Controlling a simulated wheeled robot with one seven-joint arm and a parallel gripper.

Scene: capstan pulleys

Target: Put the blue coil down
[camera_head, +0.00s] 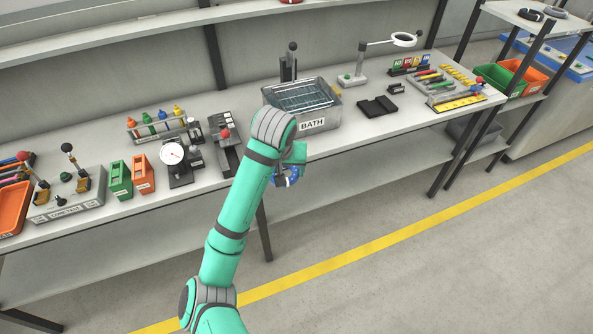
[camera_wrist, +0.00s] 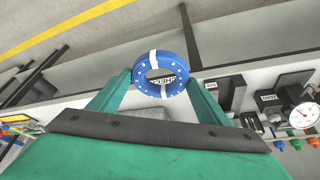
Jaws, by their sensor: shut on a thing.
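The blue coil (camera_wrist: 172,60) is a ring with white bands, held between the fingertips of my gripper (camera_wrist: 160,78) in the wrist view. In the head view the coil (camera_head: 291,174) shows partly behind my green wrist, and my gripper (camera_head: 287,172) is largely hidden there. The gripper is shut on the coil. In the head view they appear in front of the workbench's front edge, below the bath.
The workbench (camera_head: 350,132) carries a metal bath (camera_head: 334,109), a dial gauge (camera_head: 172,153), green and orange bins (camera_head: 143,176), and a black tray (camera_head: 377,107). A bare strip of bench runs right of the bath. Shelves stand at the far right.

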